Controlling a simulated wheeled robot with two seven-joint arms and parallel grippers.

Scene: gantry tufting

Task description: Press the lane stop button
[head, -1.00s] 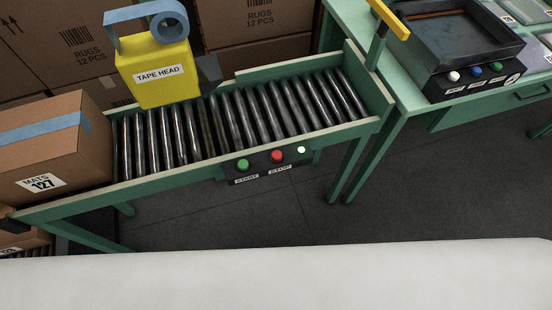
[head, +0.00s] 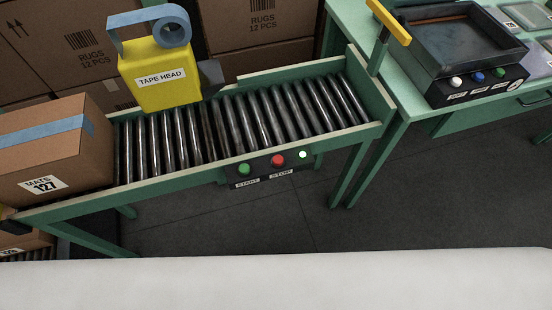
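The red stop button (head: 278,160) sits on a dark control box (head: 262,174) on the front side of the roller lane (head: 240,120). A label reading STOP is below it. A green button (head: 244,169) labelled START is to its left, and a lit whitish-green lamp (head: 303,154) is to its right. Neither of my grippers shows in the head view, and nothing touches the buttons.
A taped box (head: 60,150) marked MATS 127 is at the lane's left end. A green table (head: 400,90) at right holds a dark tray unit with buttons. A white surface (head: 270,282) fills the front.

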